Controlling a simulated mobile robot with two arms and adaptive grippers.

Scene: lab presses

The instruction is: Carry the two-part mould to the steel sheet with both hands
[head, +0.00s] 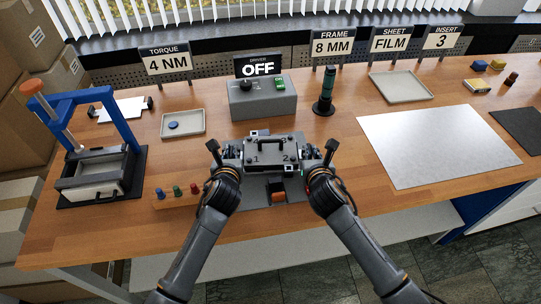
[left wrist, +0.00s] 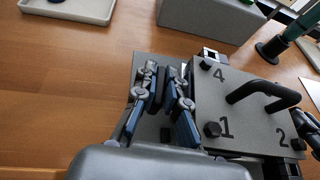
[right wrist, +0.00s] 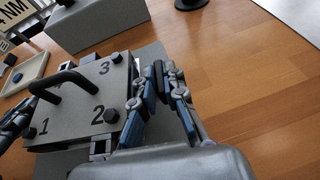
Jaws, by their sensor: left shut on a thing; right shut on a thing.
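The two-part mould (head: 271,151) is a dark grey block with a black handle and numbered corner bolts. It is in the middle of the bench, at a grey base plate. The steel sheet (head: 436,143) lies flat on the right of the bench. My left gripper (head: 236,154) is shut at the mould's left side; it also shows in the left wrist view (left wrist: 165,95). My right gripper (head: 308,156) is shut at the mould's right side; it also shows in the right wrist view (right wrist: 158,90). The mould's underside is hidden, so I cannot tell whether it touches the plate.
A driver box (head: 263,98) reading OFF and a dark green driver (head: 325,92) stand behind the mould. A blue-framed press (head: 97,160) is at the left. A shallow tray (head: 401,86) lies behind the sheet. Bare wood separates the mould from the sheet.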

